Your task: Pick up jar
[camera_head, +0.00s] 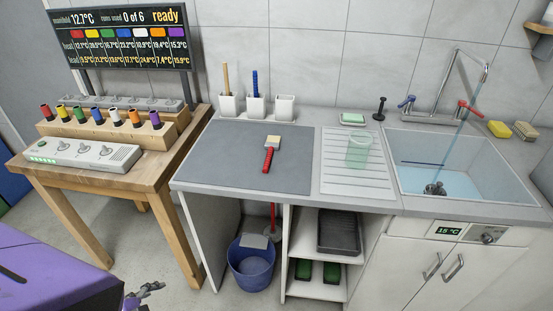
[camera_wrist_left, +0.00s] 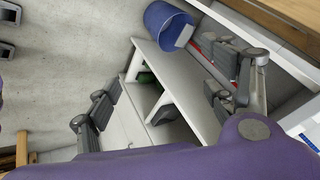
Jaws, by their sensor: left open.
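The jar (camera_head: 358,152) is a pale green, see-through vessel standing upright on the white ribbed drainboard (camera_head: 340,185), left of the sink. My left gripper (camera_head: 147,293) is low at the bottom left of the head view, in front of the wooden table and far from the jar. In the left wrist view my left gripper (camera_wrist_left: 168,98) has its fingers spread wide with nothing between them. The jar is not in the left wrist view. My right gripper is not in view.
A sink (camera_head: 455,160) with water running lies right of the drainboard. A red-handled brush (camera_head: 270,158) lies on the grey mat (camera_head: 225,158). A blue bucket (camera_head: 252,265) stands under the counter, and the wooden table (camera_head: 150,165) holds colored plugs. Open floor lies between.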

